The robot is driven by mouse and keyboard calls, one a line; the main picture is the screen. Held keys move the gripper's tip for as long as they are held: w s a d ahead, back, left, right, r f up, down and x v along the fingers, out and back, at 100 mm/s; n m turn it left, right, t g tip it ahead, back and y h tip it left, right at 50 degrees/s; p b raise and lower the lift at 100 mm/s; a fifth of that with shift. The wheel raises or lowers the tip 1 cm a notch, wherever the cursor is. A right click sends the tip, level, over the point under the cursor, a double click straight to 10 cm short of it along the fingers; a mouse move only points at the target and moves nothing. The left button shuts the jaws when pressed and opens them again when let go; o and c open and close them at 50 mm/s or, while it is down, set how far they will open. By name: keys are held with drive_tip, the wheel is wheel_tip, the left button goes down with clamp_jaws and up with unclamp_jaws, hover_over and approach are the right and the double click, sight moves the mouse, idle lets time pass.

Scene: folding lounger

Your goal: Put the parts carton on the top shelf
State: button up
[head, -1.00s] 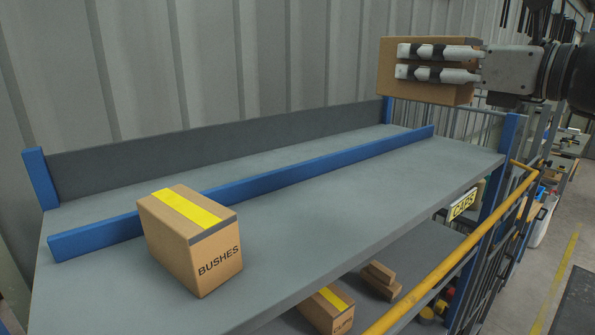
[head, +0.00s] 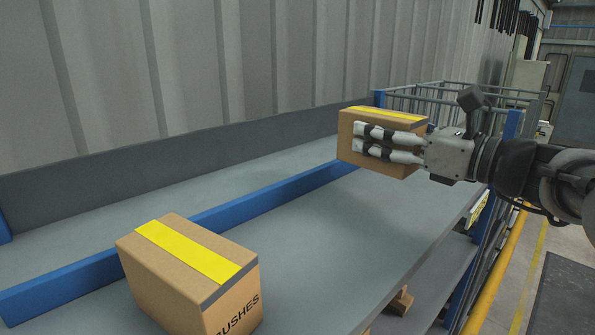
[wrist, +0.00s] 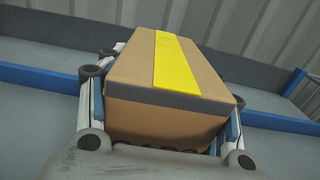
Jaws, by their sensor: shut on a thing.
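My gripper (head: 390,145) is shut on a brown carton (head: 350,140) with a yellow tape strip, its fingers along the carton's sides. The carton is upright over the right part of the grey top shelf (head: 335,245); whether its base touches the shelf I cannot tell. In the wrist view the carton (wrist: 185,75) sits between both fingers, and its printed label at the lower edge is mostly hidden.
A second carton marked BUSHES (head: 190,275) stands on the shelf at front left. A blue rail (head: 250,207) runs lengthwise along the shelf. A grey back board (head: 200,150) and corrugated wall stand behind. A yellow handrail (head: 490,280) runs at right. Shelf between the cartons is clear.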

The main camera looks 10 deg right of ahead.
wheel_tip(320, 180, down, 7)
drive_tip(key=shift+f, duration=0.1)
idle(0.3)
drive_tip(key=o, duration=1.4)
drive_tip(key=shift+f, duration=0.1)
drive_tip(key=shift+s+d, duration=0.15)
drive_tip(key=b+v, duration=0.2)
drive_tip(key=v, duration=0.9)
drive_tip(key=shift+s+d, duration=0.15)
drive_tip(key=shift+s, duration=0.15)
